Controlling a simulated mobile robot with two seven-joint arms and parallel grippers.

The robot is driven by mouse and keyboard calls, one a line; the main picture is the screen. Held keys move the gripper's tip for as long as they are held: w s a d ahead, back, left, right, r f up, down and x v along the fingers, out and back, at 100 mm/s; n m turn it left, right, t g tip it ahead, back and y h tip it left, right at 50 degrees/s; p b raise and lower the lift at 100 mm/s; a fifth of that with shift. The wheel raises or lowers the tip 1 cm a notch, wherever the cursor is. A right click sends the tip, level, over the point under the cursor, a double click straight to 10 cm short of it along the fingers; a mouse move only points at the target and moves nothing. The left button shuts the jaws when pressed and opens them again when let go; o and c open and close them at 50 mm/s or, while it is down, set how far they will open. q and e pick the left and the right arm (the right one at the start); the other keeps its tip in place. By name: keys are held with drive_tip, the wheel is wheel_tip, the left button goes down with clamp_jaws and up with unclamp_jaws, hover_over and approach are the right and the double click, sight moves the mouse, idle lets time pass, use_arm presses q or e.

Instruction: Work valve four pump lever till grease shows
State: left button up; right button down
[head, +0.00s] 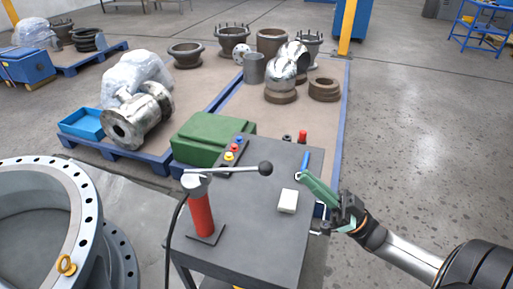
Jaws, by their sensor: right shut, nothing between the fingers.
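A hand pump with a red cylinder (201,214) stands upright on the grey cart top (245,235). Its lever (235,169) lies about level, pointing right, with a black ball knob (265,168) at the end. A dark hose (173,232) runs down from the pump head. A large grey flanged valve body (85,205) stands at the left, cut off by the frame. No grease shows. My right gripper (345,212) is shut and empty at the cart's right edge, well right of the knob and apart from it. My left gripper is out of view.
A green elongated piece (318,188) lies by my right gripper; contact is unclear. A white block (288,201), a blue stick (305,160), a red-capped item (302,137) and a button strip (232,152) are on the cart. Pallets with valve parts stand behind.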

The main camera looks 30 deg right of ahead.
drive_tip(key=shift+r, duration=0.1)
idle(0.3)
drive_tip(key=p+x, duration=0.2)
drive_tip(key=x, duration=0.8)
wheel_tip(320, 180, down, 4)
drive_tip(key=shift+f+b, duration=0.1)
drive_tip(key=shift+b, duration=0.2)
